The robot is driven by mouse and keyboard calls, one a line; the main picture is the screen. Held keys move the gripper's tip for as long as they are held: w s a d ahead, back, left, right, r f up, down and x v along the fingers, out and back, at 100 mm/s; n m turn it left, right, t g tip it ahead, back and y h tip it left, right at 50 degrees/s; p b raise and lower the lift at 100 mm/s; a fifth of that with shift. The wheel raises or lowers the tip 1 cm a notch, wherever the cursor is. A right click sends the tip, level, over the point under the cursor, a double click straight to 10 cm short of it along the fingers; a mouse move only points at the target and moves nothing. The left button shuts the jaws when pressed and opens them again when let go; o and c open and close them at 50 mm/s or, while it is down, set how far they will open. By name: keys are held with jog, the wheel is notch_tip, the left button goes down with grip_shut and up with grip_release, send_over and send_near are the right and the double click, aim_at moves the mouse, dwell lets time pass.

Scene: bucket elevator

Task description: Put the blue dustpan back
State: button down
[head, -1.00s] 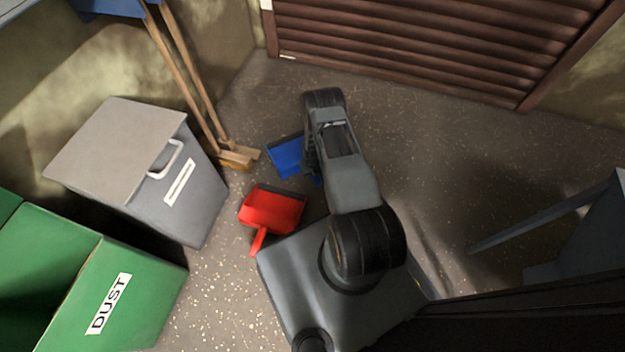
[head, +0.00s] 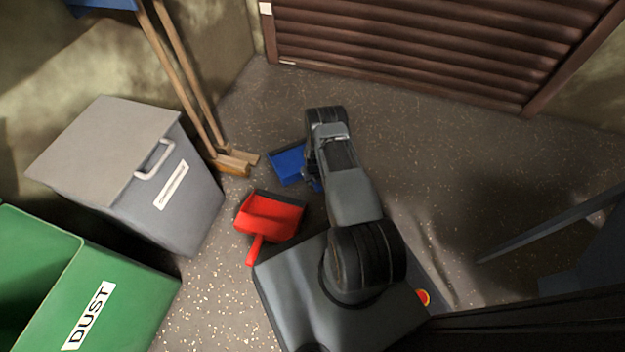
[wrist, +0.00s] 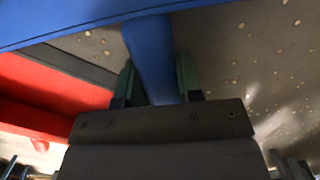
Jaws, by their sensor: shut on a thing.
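The blue dustpan (head: 286,163) is on or just above the floor in the head view, beyond the red dustpan and partly hidden by my arm. In the wrist view its blue handle (wrist: 150,55) runs between the two green-tipped fingers of my gripper (wrist: 156,82). My gripper is shut on that handle. The pan's blue edge (wrist: 60,22) crosses the top of the wrist view. In the head view my fingertips are mostly hidden behind my arm. I cannot tell whether the pan touches the floor.
A red dustpan (head: 270,217) lies on the floor close by; it also shows in the wrist view (wrist: 50,90). Two brooms (head: 232,164) lean at the wall. A grey lidded bin (head: 180,205) and a green DUST bin (head: 130,300) stand left. Floor is clear toward the brown shutter (head: 400,55).

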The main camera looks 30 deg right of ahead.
jog(key=c, duration=0.8)
grip_release()
